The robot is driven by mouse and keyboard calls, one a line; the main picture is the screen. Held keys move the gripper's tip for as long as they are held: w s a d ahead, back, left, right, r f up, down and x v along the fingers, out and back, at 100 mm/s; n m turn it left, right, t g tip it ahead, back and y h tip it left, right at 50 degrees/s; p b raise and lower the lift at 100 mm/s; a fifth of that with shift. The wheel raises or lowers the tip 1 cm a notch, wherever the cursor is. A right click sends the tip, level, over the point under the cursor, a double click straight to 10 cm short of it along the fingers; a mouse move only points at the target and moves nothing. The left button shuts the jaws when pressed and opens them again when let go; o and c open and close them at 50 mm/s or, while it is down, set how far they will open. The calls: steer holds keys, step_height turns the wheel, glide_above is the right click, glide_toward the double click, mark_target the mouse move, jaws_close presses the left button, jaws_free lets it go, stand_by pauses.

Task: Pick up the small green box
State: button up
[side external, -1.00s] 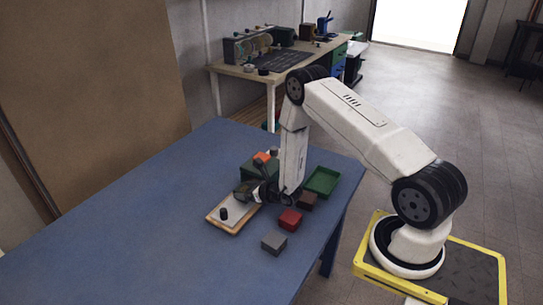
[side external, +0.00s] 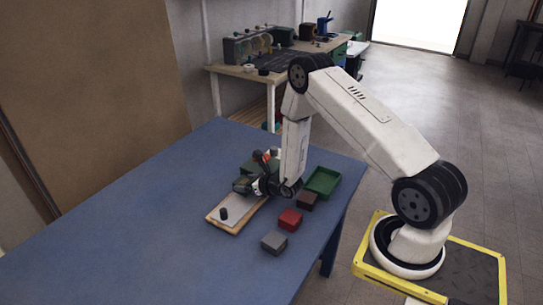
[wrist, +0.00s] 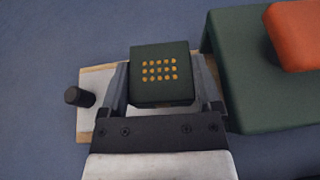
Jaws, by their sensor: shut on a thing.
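The small green box (wrist: 160,92), with rows of yellow dots on its top, sits between the two fingers of my gripper (wrist: 160,68) in the wrist view. The fingers are shut on its left and right sides. In the side view my gripper (side external: 246,185) hangs low at the far end of a wooden-edged board (side external: 234,221), and the box is mostly hidden by it. I cannot tell whether the box touches the board. A larger green block (wrist: 240,95) with an orange block (wrist: 297,35) on top stands close to the right of my gripper in the wrist view.
A black cylinder (wrist: 76,97) stands on the board near the left finger. In the side view a green tray (side external: 321,183), a brown block (side external: 307,200), a red block (side external: 290,219) and a grey block (side external: 274,243) lie to the right. The blue table (side external: 130,235) is clear at left.

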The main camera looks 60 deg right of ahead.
steer(key=s+a+r, duration=0.3)
steer(key=s+r, duration=0.7)
steer(key=s, duration=0.3)
steer(key=shift+s+a, duration=0.25)
steer(key=shift+s, duration=0.05)
stand_by(0.3)
